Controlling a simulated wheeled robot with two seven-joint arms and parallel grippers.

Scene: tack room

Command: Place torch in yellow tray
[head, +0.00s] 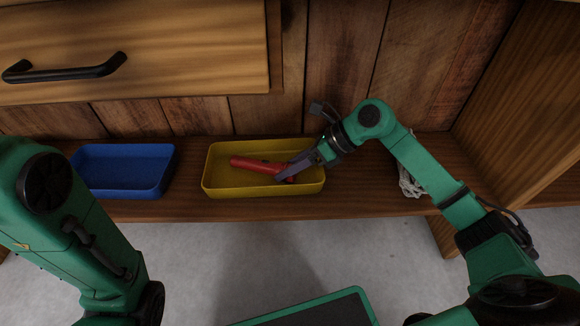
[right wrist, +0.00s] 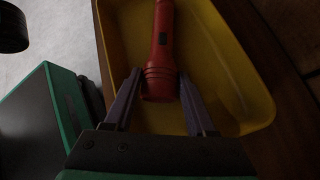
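The red torch (head: 256,165) is inside the yellow tray (head: 213,185), within its rim. I cannot tell whether it touches the tray floor. My right gripper (head: 284,177) reaches into the tray from the right, with its fingers at the torch's wide head. In the right wrist view the torch (right wrist: 160,75) lies between the two fingers of the gripper (right wrist: 160,78), which appear closed against the sides of its head. The yellow tray (right wrist: 232,70) surrounds it there. My left arm shows at the left of the head view, but its gripper is out of view.
A blue tray (head: 120,190) stands on the wooden shelf (head: 385,205), left of the yellow tray. A pale coiled item (head: 408,183) lies behind my right arm. A drawer with a black handle (head: 65,72) is above left. The shelf between the trays is clear.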

